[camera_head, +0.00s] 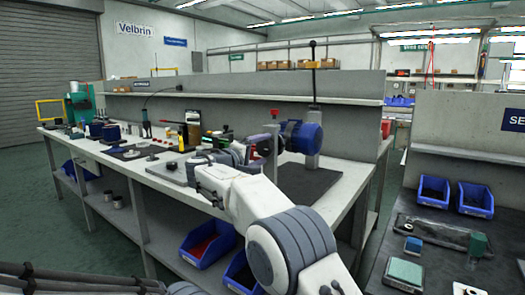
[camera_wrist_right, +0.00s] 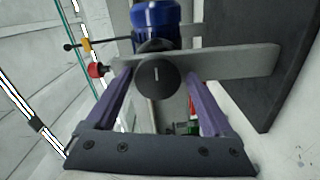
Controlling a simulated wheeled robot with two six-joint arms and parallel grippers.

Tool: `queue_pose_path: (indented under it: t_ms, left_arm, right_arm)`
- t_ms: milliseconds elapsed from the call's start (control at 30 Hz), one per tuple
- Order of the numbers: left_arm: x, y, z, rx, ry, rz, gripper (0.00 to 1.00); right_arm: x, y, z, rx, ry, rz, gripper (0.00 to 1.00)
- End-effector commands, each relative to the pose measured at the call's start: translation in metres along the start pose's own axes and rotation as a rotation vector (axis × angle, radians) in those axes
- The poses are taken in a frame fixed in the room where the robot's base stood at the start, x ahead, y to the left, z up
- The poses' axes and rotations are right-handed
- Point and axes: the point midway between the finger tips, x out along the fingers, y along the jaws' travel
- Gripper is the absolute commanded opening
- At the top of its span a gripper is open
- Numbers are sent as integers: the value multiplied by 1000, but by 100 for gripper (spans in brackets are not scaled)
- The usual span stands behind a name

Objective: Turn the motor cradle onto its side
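The motor cradle (camera_head: 312,158) stands on a dark mat (camera_head: 318,182) on the long bench, with a blue motor (camera_head: 305,137) at its top. In the right wrist view the blue motor (camera_wrist_right: 155,14) shows at the top, above a grey flat plate (camera_wrist_right: 235,60) of the cradle. A round black knob (camera_wrist_right: 155,76) lies ahead of and between the purple fingers of my right gripper (camera_wrist_right: 160,82). The fingers are apart, with a gap showing beside the knob. In the head view my right gripper (camera_head: 262,148) is at the cradle's left side, partly hidden. My left gripper is out of view.
A red knob (camera_wrist_right: 97,70) is left of the fingers in the wrist view. Tools and small parts crowd the bench to the left. Blue bins (camera_head: 208,243) sit on the shelf below. Another dark bench (camera_head: 440,262) with bins stands at the right.

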Motion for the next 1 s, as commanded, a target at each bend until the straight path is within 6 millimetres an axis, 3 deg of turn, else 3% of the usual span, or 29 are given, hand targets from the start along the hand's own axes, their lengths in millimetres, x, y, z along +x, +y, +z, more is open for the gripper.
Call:
queue_pose_path:
  t_ms: [433, 800, 1000]
  left_arm:
    - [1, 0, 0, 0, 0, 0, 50]
    - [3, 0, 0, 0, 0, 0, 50]
    - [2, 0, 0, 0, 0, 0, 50]
  right_arm:
    - [-8, 2, 0, 0, 3, 3, 99]
    - [-78, 2, 0, -1, 5, 2, 99]
    - [-101, 1, 0, 0, 2, 3, 99]
